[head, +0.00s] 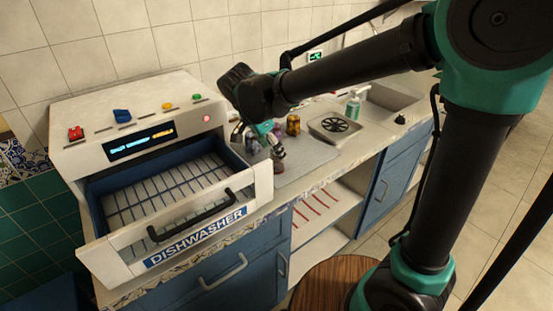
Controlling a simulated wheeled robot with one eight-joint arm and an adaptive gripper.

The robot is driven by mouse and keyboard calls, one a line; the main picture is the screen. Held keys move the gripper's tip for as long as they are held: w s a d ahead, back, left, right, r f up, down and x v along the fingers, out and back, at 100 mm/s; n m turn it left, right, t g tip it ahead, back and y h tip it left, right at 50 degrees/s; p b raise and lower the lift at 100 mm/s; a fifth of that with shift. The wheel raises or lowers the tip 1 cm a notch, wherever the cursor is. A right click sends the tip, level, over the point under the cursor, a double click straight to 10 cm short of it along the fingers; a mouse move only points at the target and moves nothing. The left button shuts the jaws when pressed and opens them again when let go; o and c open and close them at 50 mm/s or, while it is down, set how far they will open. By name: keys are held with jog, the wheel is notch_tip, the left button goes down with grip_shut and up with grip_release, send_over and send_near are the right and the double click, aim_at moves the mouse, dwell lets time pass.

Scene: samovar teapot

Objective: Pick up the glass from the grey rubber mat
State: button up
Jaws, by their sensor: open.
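The grey rubber mat (312,160) lies on the counter just right of the dishwasher. My gripper (277,148) is over the mat's left part, pointing down, with its jaws open. A small dark brownish object (279,167) is right below the fingertips; I cannot tell whether they touch it or whether it is the glass. An amber patterned vessel (293,125) stands behind and to the right of the gripper. The arm and gripper hide part of the mat's back.
The white dishwasher (140,150) stands at left with its drawer (160,200) pulled out close to the gripper. A metal basin with a dark round grate (334,126), a green soap bottle (353,106) and a sink (392,98) are to the right. The mat's front right is clear.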

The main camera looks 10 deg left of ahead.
jog(key=shift+x, duration=2.75)
jog(key=shift+w+a, duration=0.15)
jog(key=c, duration=1.3)
jog(key=shift+r, duration=0.1)
